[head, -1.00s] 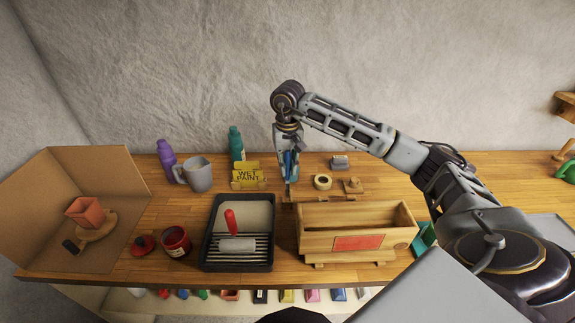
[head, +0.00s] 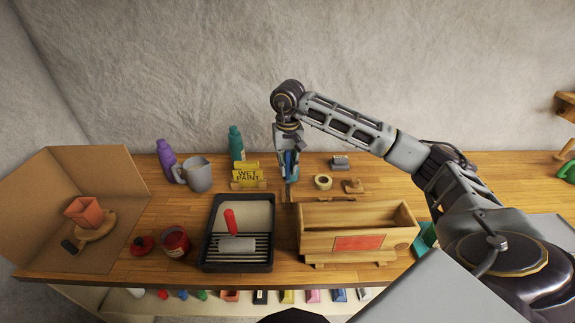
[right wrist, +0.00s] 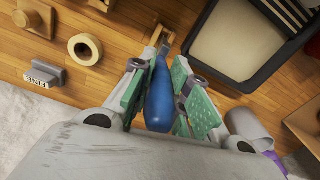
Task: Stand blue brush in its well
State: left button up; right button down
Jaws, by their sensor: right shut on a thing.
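My right gripper (head: 288,178) is shut on the blue brush (head: 289,164) behind the wooden box and the paint tray. In the right wrist view the brush's blue handle (right wrist: 160,98) lies between the green finger pads of the gripper (right wrist: 160,92). The brush looks near upright in the head view. Its lower end is beside a small wooden part (right wrist: 163,34) at the back left of the box. I cannot tell whether that part is the well, or whether the brush tip is inside it. My left gripper is not in view.
The wooden box (head: 317,244) stands in front, with the black paint tray (head: 207,258) and its roller to the left. A tape roll (head: 323,182) lies to the right.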

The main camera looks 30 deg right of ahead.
aim_at(288, 152)
jog(key=shift+f+b, duration=1.85)
jog(key=shift+f, duration=0.65)
dwell(0.5)
jog(key=c, duration=1.3)
grip_release()
jog(key=shift+r, duration=0.2)
jog(key=shift+s+r, duration=0.1)
jog(key=shift+r, duration=5.7)
jog(key=shift+s+a+f, duration=0.1)
jog(key=shift+a, duration=0.05)
